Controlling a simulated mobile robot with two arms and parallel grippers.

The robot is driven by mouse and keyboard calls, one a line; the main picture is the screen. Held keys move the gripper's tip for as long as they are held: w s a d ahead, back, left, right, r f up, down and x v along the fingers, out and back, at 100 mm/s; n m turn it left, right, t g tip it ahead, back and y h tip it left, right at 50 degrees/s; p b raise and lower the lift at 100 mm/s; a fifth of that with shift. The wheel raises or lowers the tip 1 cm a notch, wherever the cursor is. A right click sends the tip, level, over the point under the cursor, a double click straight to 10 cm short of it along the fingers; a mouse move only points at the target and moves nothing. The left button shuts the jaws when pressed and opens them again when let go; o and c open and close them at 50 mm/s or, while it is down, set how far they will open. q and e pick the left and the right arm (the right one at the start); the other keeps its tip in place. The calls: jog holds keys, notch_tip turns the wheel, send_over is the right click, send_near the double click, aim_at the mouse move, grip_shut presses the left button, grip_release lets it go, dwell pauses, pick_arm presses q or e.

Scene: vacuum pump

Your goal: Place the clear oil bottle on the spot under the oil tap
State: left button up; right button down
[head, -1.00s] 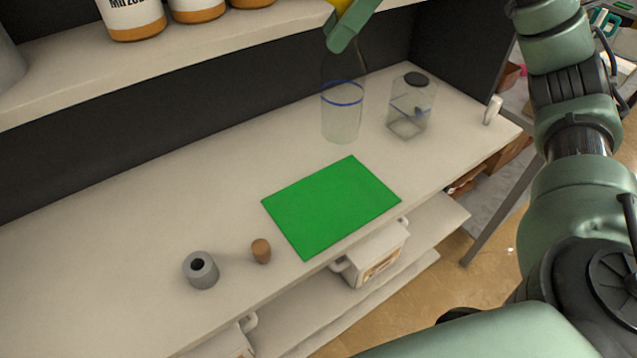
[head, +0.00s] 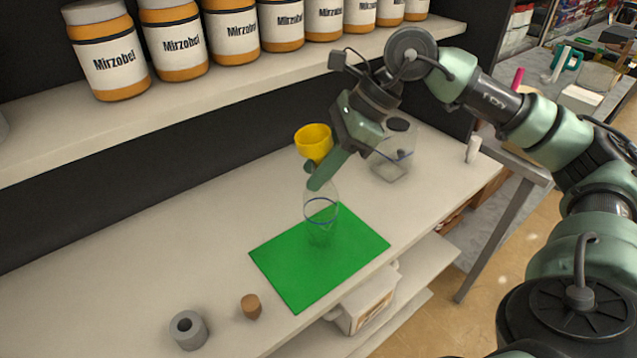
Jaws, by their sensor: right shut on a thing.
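The clear bottle (head: 320,222) with a blue ring shows over the green mat (head: 285,262). I cannot tell whether its base touches the mat or hangs just above it. My right gripper (head: 318,180) is shut at the bottle's neck, its fingers hiding part of it. A yellow funnel (head: 313,138) shows just above the fingers, in line with the neck; its lower end is partly hidden. I cannot make out an oil tap. My left gripper is not in view.
A square clear container (head: 393,160) with a black lid stands behind my right gripper. A grey cylinder (head: 188,330) and a brown stopper (head: 251,306) are near the front edge. The counter left of the mat is clear.

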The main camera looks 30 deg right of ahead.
aim_at(321, 203)
jog(key=shift+f+p, duration=0.3)
jog(key=shift+f, duration=1.75)
jog(key=shift+f, duration=0.15)
jog(key=c, duration=1)
grip_release()
jog(key=shift+c, duration=0.2)
